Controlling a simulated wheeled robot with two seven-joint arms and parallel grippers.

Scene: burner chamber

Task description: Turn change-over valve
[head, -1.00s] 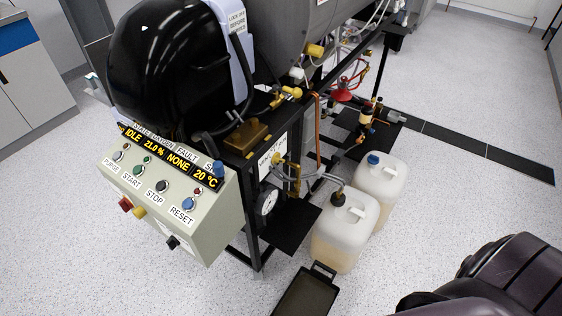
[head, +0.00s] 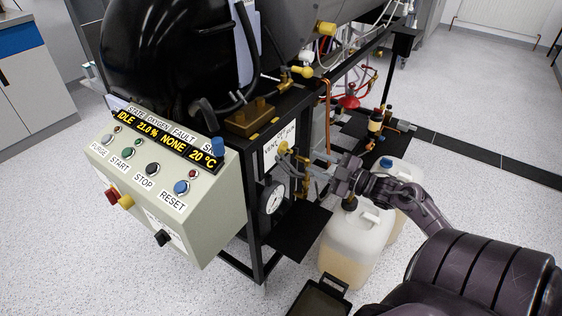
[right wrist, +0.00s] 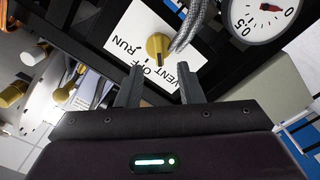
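The change-over valve shows in the right wrist view as a yellow knob (right wrist: 158,46) on a white plate (right wrist: 128,40) marked RUN, OFF and VENT. In the head view the yellow knob (head: 283,147) sits on the frame's front panel, above the dial gauge. My right gripper (head: 314,170) is just to the right of the knob, apart from it. In the right wrist view its two fingers (right wrist: 162,88) are spread and empty, pointing toward the knob. My left gripper is not in view.
A dial gauge (head: 272,198) is close below the knob; it also shows in the wrist view (right wrist: 262,14). Grey hoses (right wrist: 192,28) pass beside the knob. The control box (head: 170,190) is at left. A white canister (head: 352,240) stands below my right arm.

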